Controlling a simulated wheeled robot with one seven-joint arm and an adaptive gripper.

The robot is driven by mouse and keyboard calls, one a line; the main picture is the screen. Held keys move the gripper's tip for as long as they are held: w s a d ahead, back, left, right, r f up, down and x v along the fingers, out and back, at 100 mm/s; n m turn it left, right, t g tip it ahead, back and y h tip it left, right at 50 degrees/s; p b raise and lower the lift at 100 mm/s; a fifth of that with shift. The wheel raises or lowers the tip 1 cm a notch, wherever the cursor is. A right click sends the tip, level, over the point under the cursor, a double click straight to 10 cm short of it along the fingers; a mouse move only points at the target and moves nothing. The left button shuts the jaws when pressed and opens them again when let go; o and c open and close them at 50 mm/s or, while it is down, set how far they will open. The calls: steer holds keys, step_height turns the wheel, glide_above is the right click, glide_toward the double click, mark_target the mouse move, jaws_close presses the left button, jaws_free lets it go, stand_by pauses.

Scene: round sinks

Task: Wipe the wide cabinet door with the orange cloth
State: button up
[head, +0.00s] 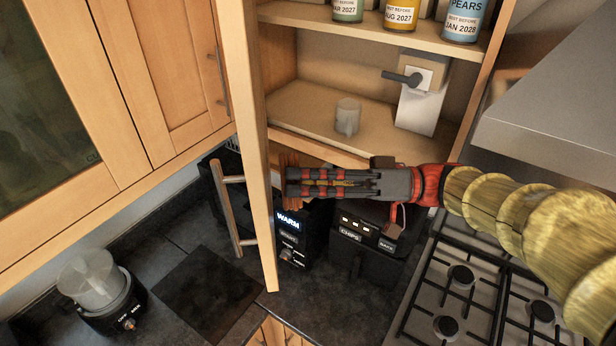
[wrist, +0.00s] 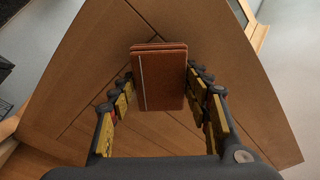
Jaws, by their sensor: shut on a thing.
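My gripper (head: 292,182) is shut on the folded orange-brown cloth (wrist: 160,78), which sits between the fingertips in the wrist view. In the head view the cloth is mostly hidden behind the fingers. A wooden cabinet door (head: 258,150) stands open, seen nearly edge-on, with a bar handle (head: 232,215) on its left side. My gripper is to the right of it, on its inner side. In the wrist view a broad wooden panel (wrist: 80,100) fills the space behind the cloth. I cannot tell whether the cloth touches it.
The open cupboard shelf holds a translucent mug (head: 347,117) and a white dispenser-like box (head: 420,105), with cans above. Below are a black appliance marked WARM (head: 290,240) and an air fryer (head: 365,250). A gas hob (head: 460,290), a hood (head: 560,120) and a blender (head: 95,290) stand around.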

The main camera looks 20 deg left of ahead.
steer(key=shift+f+b+x, duration=0.2)
steer(key=shift+b+x, duration=0.9)
steer(key=shift+x, duration=1.15)
stand_by(0.9)
steer(key=shift+s, duration=0.1)
steer(key=w+a+b, duration=0.4)
steer(key=w+a, duration=0.3)
steer(key=w, duration=0.5)
steer(key=shift+w, duration=0.3)
stand_by(1.2)
steer(key=shift+s+a+b, duration=0.15)
steer(key=shift+a+b, duration=0.05)
steer(key=shift+b, duration=0.3)
steer(key=s+d+b, duration=0.4)
steer(key=s+b, duration=0.6)
steer(key=shift+s, duration=0.2)
stand_by(0.5)
